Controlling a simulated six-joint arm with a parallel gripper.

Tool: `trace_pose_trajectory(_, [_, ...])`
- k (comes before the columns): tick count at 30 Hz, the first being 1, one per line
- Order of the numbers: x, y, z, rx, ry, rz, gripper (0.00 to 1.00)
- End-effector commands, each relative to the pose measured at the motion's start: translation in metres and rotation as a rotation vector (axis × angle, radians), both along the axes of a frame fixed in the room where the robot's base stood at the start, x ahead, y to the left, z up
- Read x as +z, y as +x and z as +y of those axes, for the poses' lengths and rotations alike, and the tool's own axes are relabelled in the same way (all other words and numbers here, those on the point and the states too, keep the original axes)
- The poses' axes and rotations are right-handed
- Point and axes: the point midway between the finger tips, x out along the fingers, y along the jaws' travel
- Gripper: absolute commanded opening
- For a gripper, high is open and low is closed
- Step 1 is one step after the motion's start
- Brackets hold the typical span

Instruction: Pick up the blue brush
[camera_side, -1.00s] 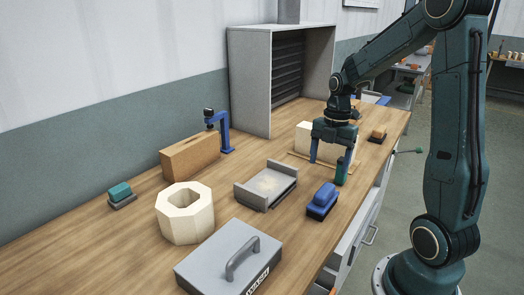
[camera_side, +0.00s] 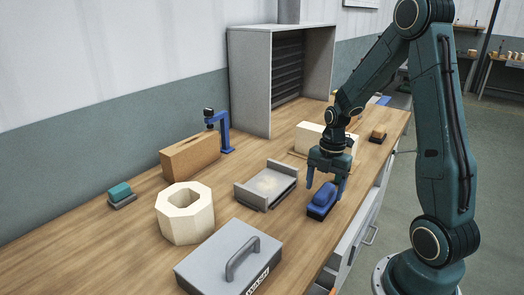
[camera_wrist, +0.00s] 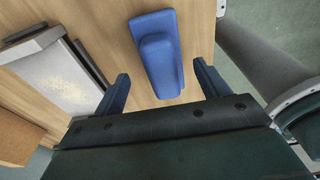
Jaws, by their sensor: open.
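My gripper (camera_side: 326,186) is open, pointing down just behind and above the brush. In the wrist view my gripper (camera_wrist: 162,92) shows two blue fingers spread wide with nothing held between them. I cannot tell how high the fingertips are above the bench.
A grey tray (camera_side: 264,202) stands left of the brush. A grey box with a handle (camera_side: 200,270) is at the front. An octagonal cream block (camera_side: 180,228), a tan block (camera_side: 178,164), a teal brush (camera_side: 120,191) and an orange-brown brush (camera_side: 378,135) stand elsewhere. A pale block (camera_side: 308,136) is behind my gripper.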

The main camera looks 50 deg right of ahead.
Motion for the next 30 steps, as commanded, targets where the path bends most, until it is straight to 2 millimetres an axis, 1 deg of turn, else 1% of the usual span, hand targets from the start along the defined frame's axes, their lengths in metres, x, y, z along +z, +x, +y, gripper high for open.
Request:
trace_pose_trajectory(9, [-0.033, -0.004, 0.004, -0.001, 0.002, 0.004, 0.75])
trace_pose_trajectory(13, [-0.043, -0.004, 0.005, -0.001, 0.001, 0.003, 0.75])
trace_pose_trajectory(17, [-0.047, -0.004, 0.005, -0.001, -0.001, 0.001, 0.75])
trace_pose_trajectory(30, [-0.047, -0.004, 0.005, -0.001, -0.001, 0.0, 0.75])
